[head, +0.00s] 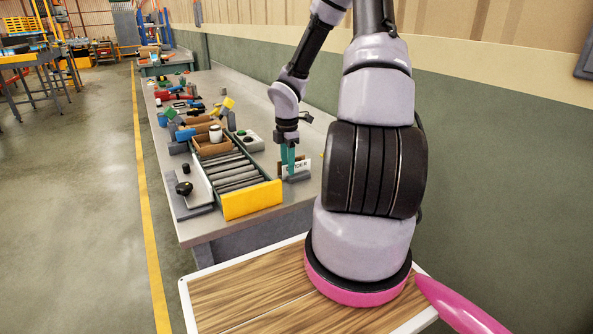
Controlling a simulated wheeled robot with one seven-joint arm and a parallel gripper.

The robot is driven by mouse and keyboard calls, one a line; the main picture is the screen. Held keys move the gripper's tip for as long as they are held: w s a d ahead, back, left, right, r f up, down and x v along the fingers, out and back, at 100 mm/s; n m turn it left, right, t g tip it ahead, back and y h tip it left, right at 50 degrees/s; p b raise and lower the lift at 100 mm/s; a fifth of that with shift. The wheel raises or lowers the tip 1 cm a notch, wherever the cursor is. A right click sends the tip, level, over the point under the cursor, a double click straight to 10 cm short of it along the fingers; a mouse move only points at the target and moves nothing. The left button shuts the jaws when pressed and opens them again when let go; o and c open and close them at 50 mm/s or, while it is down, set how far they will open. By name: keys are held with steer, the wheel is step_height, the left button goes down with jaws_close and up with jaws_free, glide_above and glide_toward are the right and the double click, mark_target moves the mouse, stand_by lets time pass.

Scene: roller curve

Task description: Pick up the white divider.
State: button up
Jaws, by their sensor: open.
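The white divider (301,166) is a small upright white plate with dark lettering. It stands at a grey block or base on the grey workbench (230,225), right of the roller section. My gripper (290,172) points down with teal fingers that are open. The fingertips are at the divider, overlapping its left part in this view, and hide some of its lettering. I cannot tell whether the fingers touch it or stand on both sides of it.
A roller conveyor (236,175) with a yellow end plate (252,199) lies left of the divider. A cardboard box (213,145), a white plate with dark round parts (246,140) and several coloured items crowd the bench farther back. The green wall (480,150) runs along the right.

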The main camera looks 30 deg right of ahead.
steer(key=shift+f, duration=0.45)
jaws_close()
